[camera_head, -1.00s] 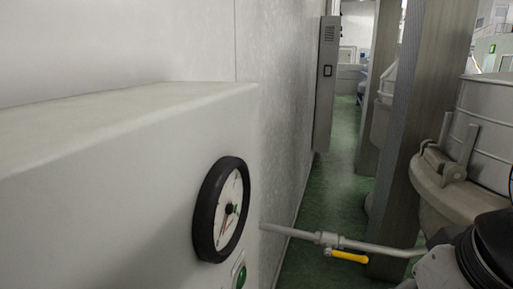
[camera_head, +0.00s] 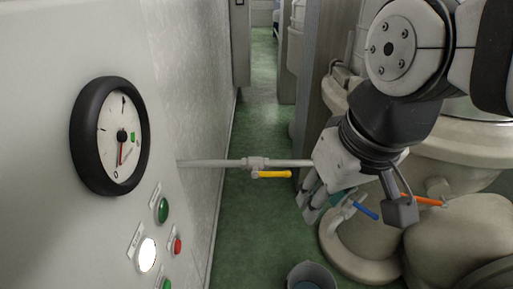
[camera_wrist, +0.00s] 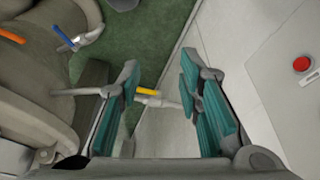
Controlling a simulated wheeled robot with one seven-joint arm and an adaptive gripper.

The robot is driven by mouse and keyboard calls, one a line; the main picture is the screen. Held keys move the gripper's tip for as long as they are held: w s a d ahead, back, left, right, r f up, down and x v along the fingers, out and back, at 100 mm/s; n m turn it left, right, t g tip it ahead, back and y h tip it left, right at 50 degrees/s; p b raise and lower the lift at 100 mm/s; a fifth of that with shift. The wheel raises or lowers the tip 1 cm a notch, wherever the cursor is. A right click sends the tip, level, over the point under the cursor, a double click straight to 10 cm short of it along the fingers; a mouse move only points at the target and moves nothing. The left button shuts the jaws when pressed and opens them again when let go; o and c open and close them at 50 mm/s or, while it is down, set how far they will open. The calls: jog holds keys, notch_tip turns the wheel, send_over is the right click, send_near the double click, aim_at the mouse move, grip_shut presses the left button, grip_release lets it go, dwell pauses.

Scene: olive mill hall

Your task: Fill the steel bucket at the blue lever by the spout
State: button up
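The steel bucket (camera_head: 312,277) stands on the floor at the bottom edge of the head view, partly cut off, with a bluish inside. The blue lever (camera_head: 366,211) is on a small tap at the right; it also shows at the upper left of the wrist view (camera_wrist: 63,35). The spout (camera_wrist: 90,38) is a short grey pipe beside that lever. My gripper (camera_head: 314,208) is above and behind the bucket in the picture. Its teal-padded fingers are apart and empty in the wrist view (camera_wrist: 160,100). It touches neither bucket nor lever as far as I can tell.
A yellow lever (camera_head: 273,174) sits on a horizontal pipe (camera_head: 215,163) crossing the aisle. An orange lever (camera_head: 425,200) is at the right. A wall panel with a gauge (camera_head: 121,136) and buttons stands left. Green floor (camera_head: 250,225) between panel and machine is open.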

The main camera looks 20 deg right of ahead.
jog(key=w+d+f+m+g+y+b, duration=0.1)
jog(key=w+d+f+g+y+b, duration=0.15)
jog(key=w+d+f+b, duration=0.6)
jog(key=m+t+y+b, duration=0.6)
jog(key=m+t+b, duration=0.2)
jog(key=t+b, duration=0.75)
send_near(375, 216)
jog(key=shift+g, duration=0.5)
jog(key=b+x, duration=0.1)
jog(key=x, duration=0.3)
jog(key=b+x, duration=0.1)
jog(key=x, duration=0.3)
jog(key=d+b+x, duration=0.1)
jog(key=x, duration=0.3)
jog(key=shift+w+a+b, duration=0.1)
jog(key=shift+w+b, duration=0.2)
jog(key=shift+w, duration=0.35)
jog(key=shift+c, duration=0.2)
grip_shut()
